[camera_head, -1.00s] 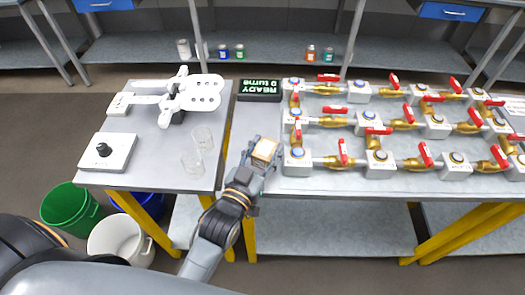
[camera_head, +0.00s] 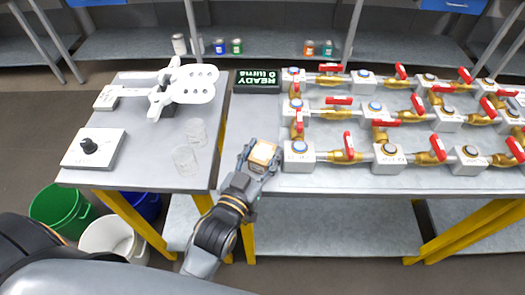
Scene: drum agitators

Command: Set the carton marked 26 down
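My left gripper (camera_head: 259,160) is at the front left corner of the right-hand table (camera_head: 340,182). Its fingers lie on both sides of a small tan carton (camera_head: 262,153) with a pale top and appear shut on it. No number on the carton can be read. The carton is just left of the nearest valve block (camera_head: 298,151), with a small gap in the picture. Whether its underside touches the tabletop is hidden. My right gripper is not in view.
Rows of brass valves with red handles (camera_head: 348,141) fill the right-hand table. A black sign reading READY (camera_head: 258,82) stands at its back left. The left table holds two clear beakers (camera_head: 185,160), a white multi-hole rack (camera_head: 193,84) and a knob box (camera_head: 93,148).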

